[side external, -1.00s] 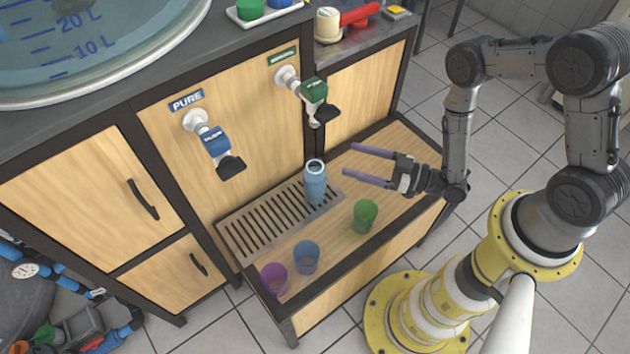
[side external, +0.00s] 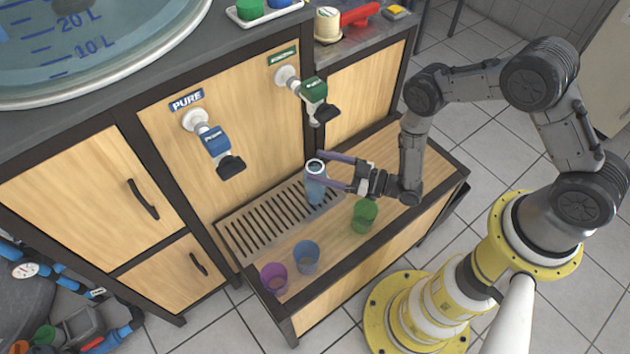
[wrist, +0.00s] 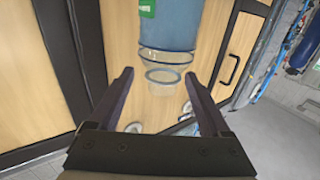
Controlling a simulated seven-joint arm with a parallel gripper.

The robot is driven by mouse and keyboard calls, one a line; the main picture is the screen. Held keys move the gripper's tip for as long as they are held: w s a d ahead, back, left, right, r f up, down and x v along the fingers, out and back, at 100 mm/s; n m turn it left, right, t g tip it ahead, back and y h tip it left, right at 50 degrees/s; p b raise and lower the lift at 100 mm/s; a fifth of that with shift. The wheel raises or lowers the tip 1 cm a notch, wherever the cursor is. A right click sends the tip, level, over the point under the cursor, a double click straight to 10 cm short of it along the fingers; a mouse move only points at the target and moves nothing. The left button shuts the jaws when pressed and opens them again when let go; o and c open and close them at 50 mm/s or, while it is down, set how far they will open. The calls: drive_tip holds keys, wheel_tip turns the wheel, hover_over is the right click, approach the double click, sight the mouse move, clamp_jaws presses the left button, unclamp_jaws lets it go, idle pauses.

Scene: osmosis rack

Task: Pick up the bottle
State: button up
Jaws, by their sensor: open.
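The blue bottle (side external: 315,190) stands upright at the right end of the slatted drip grate (side external: 262,236), below the green-handled tap. My gripper (side external: 326,170) is open, with its purple fingers reaching left to the bottle, one on each side of its upper part. I cannot tell whether either finger touches it. In the wrist view the bottle (wrist: 167,58) shows its clear, ringed neck between and beyond the open fingers, with a green label at its edge.
A green cup (side external: 364,216) stands just below my gripper. A blue cup (side external: 306,257) and a purple cup (side external: 274,278) stand at the shelf's near left end. The blue-handled tap (side external: 217,147) and green-handled tap (side external: 315,97) jut from the cabinet above. The shelf's right end is clear.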

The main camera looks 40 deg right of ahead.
drive_tip(key=x, duration=0.5)
drive_tip(key=shift+a+r, duration=0.25)
drive_tip(key=shift+c, duration=0.3)
clamp_jaws()
idle(1.0)
